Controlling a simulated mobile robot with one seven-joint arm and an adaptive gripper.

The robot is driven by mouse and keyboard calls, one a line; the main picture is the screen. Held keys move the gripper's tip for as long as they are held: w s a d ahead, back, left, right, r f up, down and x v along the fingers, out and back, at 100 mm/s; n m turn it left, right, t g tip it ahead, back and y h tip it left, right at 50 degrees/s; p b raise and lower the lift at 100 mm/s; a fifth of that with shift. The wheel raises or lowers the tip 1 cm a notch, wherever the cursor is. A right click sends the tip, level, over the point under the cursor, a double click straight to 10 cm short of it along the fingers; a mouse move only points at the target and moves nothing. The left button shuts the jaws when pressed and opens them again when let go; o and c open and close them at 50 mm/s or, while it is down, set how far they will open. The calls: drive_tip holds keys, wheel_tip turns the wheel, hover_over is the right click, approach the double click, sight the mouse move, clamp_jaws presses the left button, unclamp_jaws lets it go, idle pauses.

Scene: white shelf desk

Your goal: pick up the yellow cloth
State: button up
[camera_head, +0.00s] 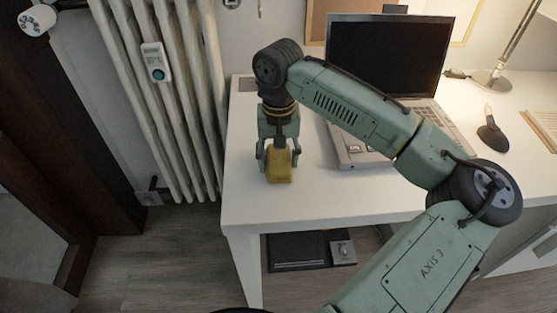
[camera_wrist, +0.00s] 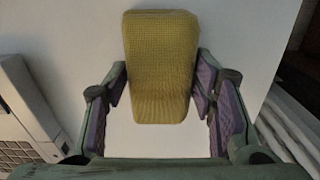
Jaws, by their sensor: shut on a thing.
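The yellow cloth (camera_head: 279,167) is a small folded block near the left end of the white desk. My gripper (camera_head: 276,158) is over it from above, with a finger on either side of it. In the wrist view the cloth (camera_wrist: 160,65) shows a woven texture and sits between the two purple-padded fingers (camera_wrist: 160,88). The fingers are shut on its sides. I cannot tell whether the cloth touches the desk or is slightly above it.
An open laptop (camera_head: 385,60) stands just right of the gripper on the desk (camera_head: 240,190). A lamp (camera_head: 492,80) and a dark object with an upright handle (camera_head: 492,135) are farther right. A radiator (camera_head: 185,100) stands left of the desk.

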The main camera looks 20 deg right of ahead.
sight(280, 160)
drive_tip(key=shift+r, duration=0.15)
drive_tip(key=shift+r, duration=0.65)
drive_tip(key=shift+s+r+b, duration=0.25)
drive_tip(key=shift+r, duration=0.2)
drive_tip(key=shift+s+r+b, duration=0.2)
drive_tip(key=shift+r, duration=0.25)
drive_tip(key=s, duration=0.5)
drive_tip(key=s+d+r+b, duration=0.1)
drive_tip(key=s, duration=0.4)
drive_tip(key=s+d, duration=0.1)
drive_tip(key=s, duration=0.4)
drive_tip(key=shift+r+b, duration=0.3)
drive_tip(key=o, duration=0.5)
drive_tip(key=c, duration=0.4)
drive_tip(key=shift+o, duration=0.2)
